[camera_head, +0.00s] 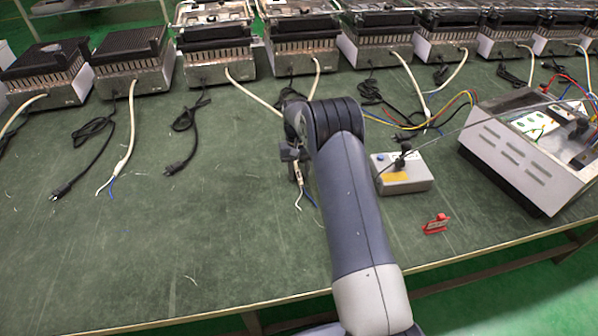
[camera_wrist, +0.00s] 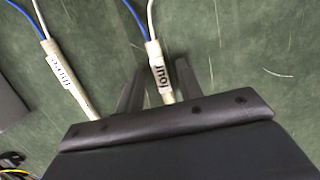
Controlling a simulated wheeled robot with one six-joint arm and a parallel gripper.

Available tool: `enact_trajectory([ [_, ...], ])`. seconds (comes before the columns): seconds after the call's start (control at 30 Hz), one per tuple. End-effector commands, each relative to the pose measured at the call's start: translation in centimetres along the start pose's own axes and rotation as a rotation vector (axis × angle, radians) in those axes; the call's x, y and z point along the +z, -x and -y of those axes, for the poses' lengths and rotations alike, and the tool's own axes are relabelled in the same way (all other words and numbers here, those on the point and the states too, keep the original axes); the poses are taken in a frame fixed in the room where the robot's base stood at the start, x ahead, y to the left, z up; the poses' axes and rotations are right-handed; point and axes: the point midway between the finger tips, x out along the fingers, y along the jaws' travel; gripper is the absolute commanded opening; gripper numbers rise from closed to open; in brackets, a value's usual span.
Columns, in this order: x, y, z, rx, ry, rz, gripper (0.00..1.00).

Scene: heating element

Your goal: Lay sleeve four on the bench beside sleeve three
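The gripper is open. Sleeve three (camera_wrist: 62,72), with its own label and blue and white wires, lies to the left of sleeve four, apart and roughly alongside it on the green bench (camera_wrist: 250,45). In the head view my gripper (camera_head: 294,162) is low over the bench, and my arm hides sleeve three.
A grey switch box (camera_head: 403,181) and a large open metal case (camera_head: 515,160) stand to the right. A small red object (camera_head: 436,224) lies near the front edge. Several heaters (camera_head: 217,62) with cables line the back. The left front of the bench is clear.

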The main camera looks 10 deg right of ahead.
Motion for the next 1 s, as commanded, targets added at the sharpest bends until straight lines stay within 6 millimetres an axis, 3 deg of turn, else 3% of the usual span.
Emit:
enact_trajectory([
  [0.3,-0.1,6.8,0.0,0.000,0.000,-0.007,0.35],
  [0.5,-0.1,10.2,0.0,0.000,0.000,-0.004,0.35],
  [0.7,0.0,11.6,0.0,0.000,0.000,-0.003,0.35],
  [1.0,0.0,11.6,0.0,0.000,0.000,-0.002,0.35],
])
